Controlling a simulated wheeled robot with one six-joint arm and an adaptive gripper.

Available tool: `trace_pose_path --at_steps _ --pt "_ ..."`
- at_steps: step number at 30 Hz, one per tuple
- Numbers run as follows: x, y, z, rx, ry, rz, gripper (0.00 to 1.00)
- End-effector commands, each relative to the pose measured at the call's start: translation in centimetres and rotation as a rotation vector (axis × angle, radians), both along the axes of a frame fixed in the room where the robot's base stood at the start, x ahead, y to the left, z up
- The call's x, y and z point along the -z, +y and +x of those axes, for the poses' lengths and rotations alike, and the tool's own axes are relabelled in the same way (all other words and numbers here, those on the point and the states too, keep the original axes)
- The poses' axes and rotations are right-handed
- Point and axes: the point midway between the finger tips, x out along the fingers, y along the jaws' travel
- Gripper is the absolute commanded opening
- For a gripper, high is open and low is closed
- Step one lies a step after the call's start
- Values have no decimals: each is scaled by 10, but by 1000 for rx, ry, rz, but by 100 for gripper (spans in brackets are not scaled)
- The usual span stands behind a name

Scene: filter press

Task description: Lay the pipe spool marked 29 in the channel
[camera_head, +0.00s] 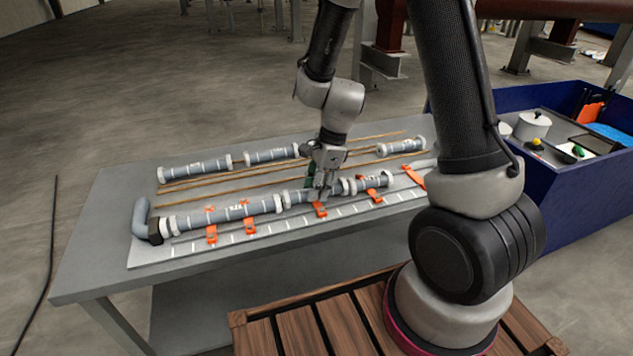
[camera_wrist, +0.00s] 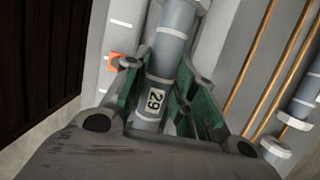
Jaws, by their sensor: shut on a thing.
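The grey pipe spool marked 29 (camera_wrist: 165,66) shows in the wrist view, its label facing the camera. My gripper (camera_wrist: 158,82) has its green-padded fingers on both sides of it and is shut on it. In the head view, my gripper (camera_head: 320,187) partly hides this spool (camera_head: 297,197), which is in line with the front row. The channel (camera_head: 275,224) runs along the front of the table board, with orange clips (camera_head: 320,209) beside it. A long spool (camera_head: 225,214) lies to the left and a short spool (camera_head: 372,181) to the right. I cannot tell whether spool 29 touches the channel bottom.
An elbow (camera_head: 141,217) with a dark collar ends the row at left. Behind lie brown rods (camera_head: 245,177) and loose spools (camera_head: 195,166), (camera_head: 400,147). The grey table (camera_head: 90,240) is bare at left.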

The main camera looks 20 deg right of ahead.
Motion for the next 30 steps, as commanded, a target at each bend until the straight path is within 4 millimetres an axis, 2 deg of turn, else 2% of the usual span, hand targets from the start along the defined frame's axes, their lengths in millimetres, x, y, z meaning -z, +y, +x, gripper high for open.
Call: trace_pose_path --at_steps 12,13,16,17,26,30 --pt "4 0 0 -1 1 0 1" --pt "4 0 0 -1 1 0 30" --pt "4 0 0 -1 0 0 48" --pt "4 0 0 -1 1 0 52" --pt "3 0 0 -1 0 0 52" --pt "-9 -3 1 -2 -3 1 52"
